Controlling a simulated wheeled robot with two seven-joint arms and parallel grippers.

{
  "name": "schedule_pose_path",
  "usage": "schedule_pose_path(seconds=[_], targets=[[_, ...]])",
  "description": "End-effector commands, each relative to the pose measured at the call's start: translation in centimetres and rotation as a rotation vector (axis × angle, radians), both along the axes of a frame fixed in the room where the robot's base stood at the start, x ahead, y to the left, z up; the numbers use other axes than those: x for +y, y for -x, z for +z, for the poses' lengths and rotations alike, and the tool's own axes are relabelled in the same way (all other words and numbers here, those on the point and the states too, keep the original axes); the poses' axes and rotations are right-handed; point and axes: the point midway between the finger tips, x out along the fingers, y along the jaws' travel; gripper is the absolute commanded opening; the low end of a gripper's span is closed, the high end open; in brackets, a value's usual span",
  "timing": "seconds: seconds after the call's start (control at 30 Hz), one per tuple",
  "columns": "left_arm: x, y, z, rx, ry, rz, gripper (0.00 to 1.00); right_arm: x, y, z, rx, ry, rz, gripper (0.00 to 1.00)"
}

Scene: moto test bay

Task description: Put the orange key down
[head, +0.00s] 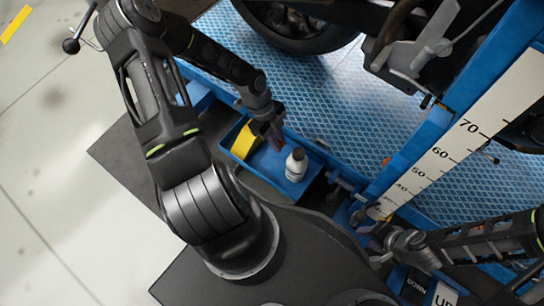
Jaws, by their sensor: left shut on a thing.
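My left gripper (276,140) is over the blue tray (318,166), between a yellow object and a white bottle. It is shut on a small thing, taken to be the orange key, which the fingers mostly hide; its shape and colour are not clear. I cannot tell whether that thing touches the tray floor. My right gripper (372,238) is at the lower right, beside the blue frame; its fingers are too small and dark to tell open from shut.
The yellow object (245,141) lies at the tray's left end. The white bottle (296,164) with a grey cap stands upright towards its right. A blue frame post with a number scale (462,128) rises at right. A motorcycle wheel (290,28) is behind the tray.

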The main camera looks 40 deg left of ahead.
Motion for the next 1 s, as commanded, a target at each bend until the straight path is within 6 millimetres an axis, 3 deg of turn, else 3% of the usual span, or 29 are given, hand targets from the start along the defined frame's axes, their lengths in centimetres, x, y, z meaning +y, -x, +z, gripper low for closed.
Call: schedule_pose_path(seconds=[0.33, 0.77, 1.0], targets=[[0.0, 0.0, -5.6, 0.001, 0.001, 0.001, 0.00, 0.0, -0.4, -2.9, -0.012, 0.003, -0.008, 0.36], [0.0, 0.0, -6.5, 0.001, 0.001, 0.002, 0.00, 0.0, -0.5, -3.2, -0.015, 0.004, -0.009, 0.36], [0.0, 0.0, -9.7, 0.002, 0.001, 0.001, 0.00, 0.0, -0.8, -4.9, -0.020, 0.005, -0.012, 0.36]])
